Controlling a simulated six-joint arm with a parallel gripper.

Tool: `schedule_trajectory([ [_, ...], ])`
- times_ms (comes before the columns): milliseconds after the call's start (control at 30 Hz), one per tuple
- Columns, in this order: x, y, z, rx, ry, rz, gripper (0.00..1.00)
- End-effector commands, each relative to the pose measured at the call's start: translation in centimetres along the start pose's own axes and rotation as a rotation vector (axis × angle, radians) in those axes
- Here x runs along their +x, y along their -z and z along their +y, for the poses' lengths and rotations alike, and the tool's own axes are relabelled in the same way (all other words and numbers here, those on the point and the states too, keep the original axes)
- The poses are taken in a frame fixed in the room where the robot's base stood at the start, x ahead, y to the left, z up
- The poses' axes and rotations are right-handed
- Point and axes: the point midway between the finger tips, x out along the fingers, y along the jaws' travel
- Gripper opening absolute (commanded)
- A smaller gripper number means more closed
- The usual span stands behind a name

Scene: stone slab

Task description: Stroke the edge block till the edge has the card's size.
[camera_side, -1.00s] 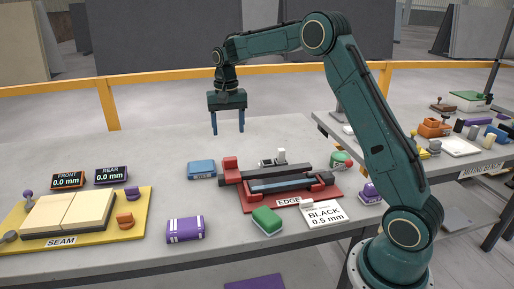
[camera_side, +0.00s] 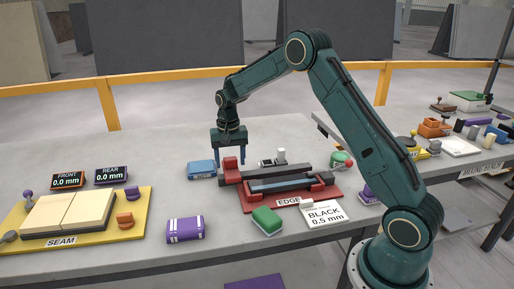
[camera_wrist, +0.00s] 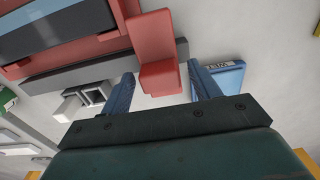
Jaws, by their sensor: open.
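The edge fixture is a red base (camera_side: 252,207) labelled EDGE, with dark and grey bars (camera_side: 285,184) lying along it. A red block (camera_side: 230,169) stands at its left end; it also shows in the wrist view (camera_wrist: 153,38). The white card (camera_side: 323,215) in front of the fixture reads BLACK 0.5 mm. My gripper (camera_side: 229,161) is open above the red block, fingers pointing down. In the wrist view my gripper (camera_wrist: 161,70) has one finger on each side of the block's near part, with gaps visible. Whether the fingertips reach below its top is unclear.
A blue block (camera_side: 201,169) lies close left of the fixture, a green block (camera_side: 267,220) in front, and a purple block (camera_side: 185,229) further left. A small grey device (camera_side: 274,160) stands behind. The yellow SEAM board (camera_side: 137,207) is at far left.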

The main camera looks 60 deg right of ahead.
Motion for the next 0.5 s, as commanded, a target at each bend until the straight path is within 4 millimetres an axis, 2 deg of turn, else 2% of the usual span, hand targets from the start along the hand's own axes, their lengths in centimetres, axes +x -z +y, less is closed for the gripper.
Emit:
schedule_trajectory([
  [267, 0.11, -0.01, 0.01, 0.000, 0.000, 0.000, 0.62],
  [500, 0.10, -0.01, 0.00, 0.000, 0.000, 0.000, 0.15],
])
